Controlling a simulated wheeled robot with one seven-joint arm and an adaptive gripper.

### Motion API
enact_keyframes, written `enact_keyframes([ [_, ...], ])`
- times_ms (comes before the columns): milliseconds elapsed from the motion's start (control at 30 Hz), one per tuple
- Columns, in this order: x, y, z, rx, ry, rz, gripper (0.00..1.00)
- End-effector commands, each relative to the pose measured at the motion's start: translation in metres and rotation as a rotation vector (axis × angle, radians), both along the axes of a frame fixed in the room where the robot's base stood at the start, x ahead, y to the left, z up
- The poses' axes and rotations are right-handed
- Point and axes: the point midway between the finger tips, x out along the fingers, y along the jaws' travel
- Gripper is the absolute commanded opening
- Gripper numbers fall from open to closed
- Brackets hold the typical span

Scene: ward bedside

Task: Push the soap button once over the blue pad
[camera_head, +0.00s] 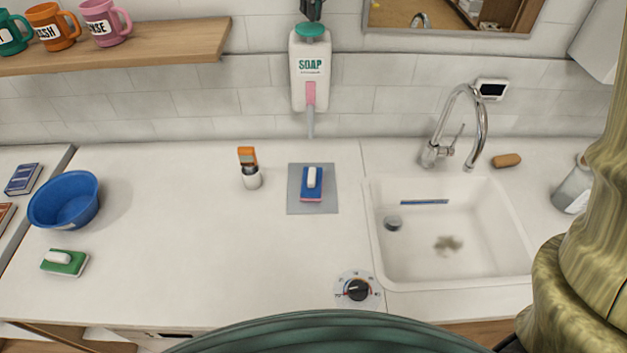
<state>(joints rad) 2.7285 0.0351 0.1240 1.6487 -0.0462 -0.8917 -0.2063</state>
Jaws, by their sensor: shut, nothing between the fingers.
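The white soap dispenser (310,75), labelled SOAP, hangs on the tiled wall. Its round green button (312,31) is on top, and a pink strip and a thin grey spout show below. My gripper (311,12) shows only as dark, shut fingertips at the top edge, right above the button; I cannot tell whether they touch it. The rest of it is out of frame. The blue pad (309,192), with a pink lower edge and a white rounded piece on top, lies on a grey mat (327,207) below the spout.
A sink (450,260) with a tap (470,110) is at right. A blue bowl (65,215) and a green pad (66,264) are at left. A shelf (150,48) with mugs is upper left. A dial (357,290) sits in front.

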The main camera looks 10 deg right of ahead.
Motion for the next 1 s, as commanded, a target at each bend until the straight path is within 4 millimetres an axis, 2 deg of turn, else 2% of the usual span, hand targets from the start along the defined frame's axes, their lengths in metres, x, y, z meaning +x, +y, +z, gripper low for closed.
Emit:
enact_keyframes([
  [733, 0.000, 0.000, 0.057, 0.000, -0.001, 0.000, 0.00],
  [1000, 0.000, 0.000, 0.059, 0.000, 0.000, 0.000, 0.00],
])
